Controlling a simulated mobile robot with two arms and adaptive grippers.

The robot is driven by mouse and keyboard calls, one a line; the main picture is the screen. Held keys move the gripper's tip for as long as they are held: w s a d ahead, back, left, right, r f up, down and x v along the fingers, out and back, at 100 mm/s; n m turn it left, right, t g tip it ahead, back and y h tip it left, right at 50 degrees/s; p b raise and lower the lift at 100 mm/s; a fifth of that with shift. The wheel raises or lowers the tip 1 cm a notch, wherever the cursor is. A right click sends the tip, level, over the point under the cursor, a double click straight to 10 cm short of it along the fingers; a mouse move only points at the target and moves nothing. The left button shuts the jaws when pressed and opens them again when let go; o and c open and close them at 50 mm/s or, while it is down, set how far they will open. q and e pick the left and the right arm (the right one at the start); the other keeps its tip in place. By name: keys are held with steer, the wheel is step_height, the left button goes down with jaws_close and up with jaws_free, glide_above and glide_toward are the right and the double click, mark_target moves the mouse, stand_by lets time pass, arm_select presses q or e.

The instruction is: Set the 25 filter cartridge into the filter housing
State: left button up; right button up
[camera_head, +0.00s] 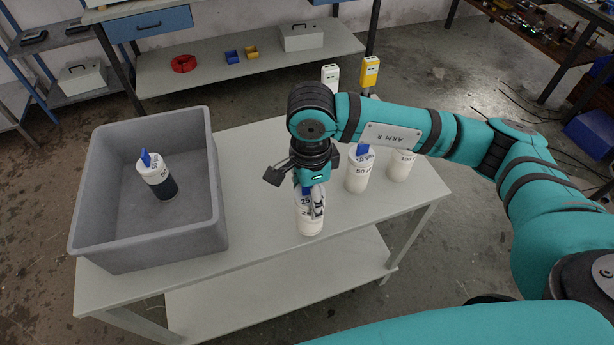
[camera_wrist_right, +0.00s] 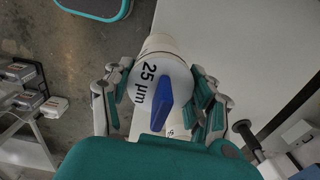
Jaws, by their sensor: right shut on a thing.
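The 25 filter cartridge (camera_head: 309,224) is white with a blue grip on top, at the front middle of the table. My right gripper (camera_head: 311,200) is shut on its upper part, fingers on both sides. In the right wrist view the cartridge (camera_wrist_right: 150,78), marked "25 µm", sits between the fingers of that gripper (camera_wrist_right: 160,85). I cannot tell whether its base touches the table. A white 50 cartridge (camera_head: 357,170) and a white 100 cartridge (camera_head: 401,165) stand to the right. I cannot make out the filter housing. My left gripper is not in view.
A grey bin (camera_head: 88,200) on the left of the table (camera_head: 255,245) holds a cartridge with a dark lower half (camera_head: 160,180). A yellow device (camera_head: 370,70) and a white one (camera_head: 331,76) show behind my arm. The front table strip between bin and 25 cartridge is clear.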

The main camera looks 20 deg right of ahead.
steer(key=s+a+b, duration=0.1)
steer(key=s, duration=0.4)
step_height(320, 180, up, 14)
steer(key=s+p, duration=0.1)
steer(key=p, duration=0.5)
steer(key=shift+s+a, duration=0.3)
steer(key=shift+f, duration=0.15)
